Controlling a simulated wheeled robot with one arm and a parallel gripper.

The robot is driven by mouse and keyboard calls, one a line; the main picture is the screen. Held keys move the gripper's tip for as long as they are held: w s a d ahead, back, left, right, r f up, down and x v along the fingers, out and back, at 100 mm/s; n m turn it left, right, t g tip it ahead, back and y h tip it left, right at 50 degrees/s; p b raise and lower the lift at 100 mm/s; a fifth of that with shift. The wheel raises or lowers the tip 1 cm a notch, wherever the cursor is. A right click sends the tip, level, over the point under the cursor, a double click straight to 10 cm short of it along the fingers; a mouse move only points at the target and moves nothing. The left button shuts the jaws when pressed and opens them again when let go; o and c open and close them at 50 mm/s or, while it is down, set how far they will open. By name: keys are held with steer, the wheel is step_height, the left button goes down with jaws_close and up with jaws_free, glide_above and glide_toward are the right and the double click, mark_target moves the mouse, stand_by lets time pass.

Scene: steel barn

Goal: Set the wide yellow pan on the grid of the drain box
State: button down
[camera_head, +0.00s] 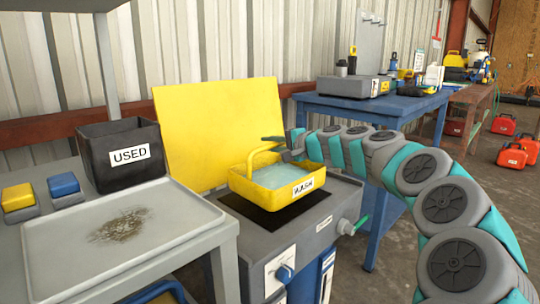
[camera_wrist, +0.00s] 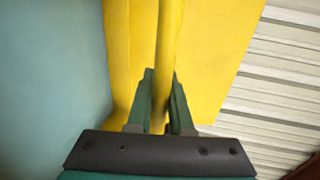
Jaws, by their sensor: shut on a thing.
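The wide yellow pan (camera_head: 250,192) carries a WASH label and holds pale blue liquid. It looks level, over the dark grid (camera_head: 287,218) on top of the grey drain box (camera_head: 265,242). I cannot tell whether its base touches the grid. My gripper (camera_head: 285,147) is shut on the pan's raised yellow handle. In the wrist view the handle (camera_wrist: 164,60) runs between the two green fingers of the gripper (camera_wrist: 162,98), with the liquid at the left. The pan hides the grid's middle.
A yellow panel (camera_head: 215,120) stands upright behind the box. At the left are a black USED bin (camera_head: 105,172) and a stained grey tray (camera_head: 170,255). A tap (camera_head: 350,227) juts from the box's right side. A blue table (camera_head: 330,105) stands behind my arm.

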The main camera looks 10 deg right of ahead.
steer(key=shift+f, duration=1.7)
steer(key=c, duration=0.8)
jaws_free()
steer(key=shift+f, duration=0.1)
steer(key=b+v, duration=0.1)
steer(key=v, duration=1.1)
steer(key=shift+w+d, duration=0.1)
